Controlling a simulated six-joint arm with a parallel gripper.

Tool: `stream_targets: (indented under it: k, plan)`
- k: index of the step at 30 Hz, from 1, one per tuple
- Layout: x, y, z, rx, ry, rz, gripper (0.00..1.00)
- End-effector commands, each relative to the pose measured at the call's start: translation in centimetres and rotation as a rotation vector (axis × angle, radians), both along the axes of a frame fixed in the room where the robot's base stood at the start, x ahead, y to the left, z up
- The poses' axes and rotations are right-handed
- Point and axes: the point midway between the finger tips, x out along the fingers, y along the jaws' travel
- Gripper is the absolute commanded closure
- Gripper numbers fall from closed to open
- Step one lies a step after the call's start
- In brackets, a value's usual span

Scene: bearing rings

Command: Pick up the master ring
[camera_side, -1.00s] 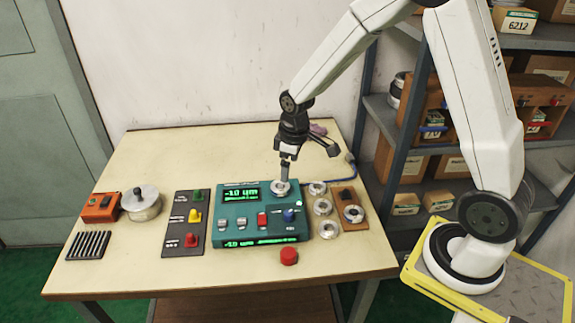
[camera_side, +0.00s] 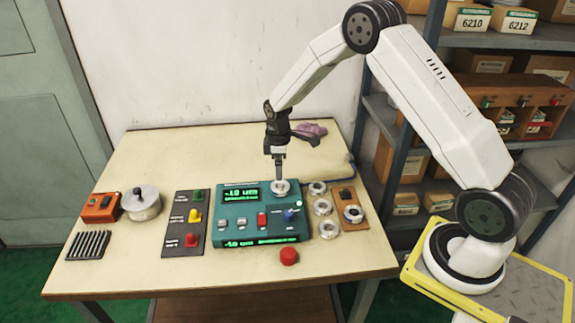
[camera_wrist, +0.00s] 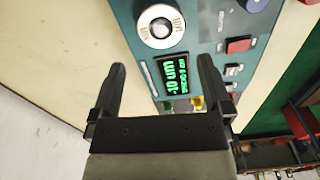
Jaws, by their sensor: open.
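A silver ring (camera_side: 281,188) sits at the top right of the teal gauge box (camera_side: 205,215). It also shows in the wrist view (camera_wrist: 147,33), with dark lettering on its face and a round post in its hole. Another silver ring (camera_side: 354,214) sits on a brown board at the right. No readable label tells which ring is the master ring. My gripper (camera_side: 280,178) points down just above the ring on the gauge box. In the wrist view its two fingers (camera_wrist: 161,66) are apart with nothing between them, and the ring lies beyond the tips.
Loose rings (camera_side: 322,207) lie between the gauge box and the brown board (camera_side: 346,194). A switch panel (camera_side: 184,224), a round metal pot (camera_side: 141,204) and an orange box (camera_side: 100,207) stand left. The back left of the table is clear.

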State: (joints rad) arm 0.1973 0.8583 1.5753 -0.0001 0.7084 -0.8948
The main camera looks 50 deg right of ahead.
Motion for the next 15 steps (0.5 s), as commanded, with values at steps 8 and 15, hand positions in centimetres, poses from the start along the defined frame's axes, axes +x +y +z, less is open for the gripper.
stream_targets:
  k: [8, 15]
  plan:
    - [0.0, 0.0, -2.0, 0.000, 0.000, -0.001, 0.00]
    - [-0.1, 0.0, -2.3, 0.001, 0.001, -0.001, 0.00]
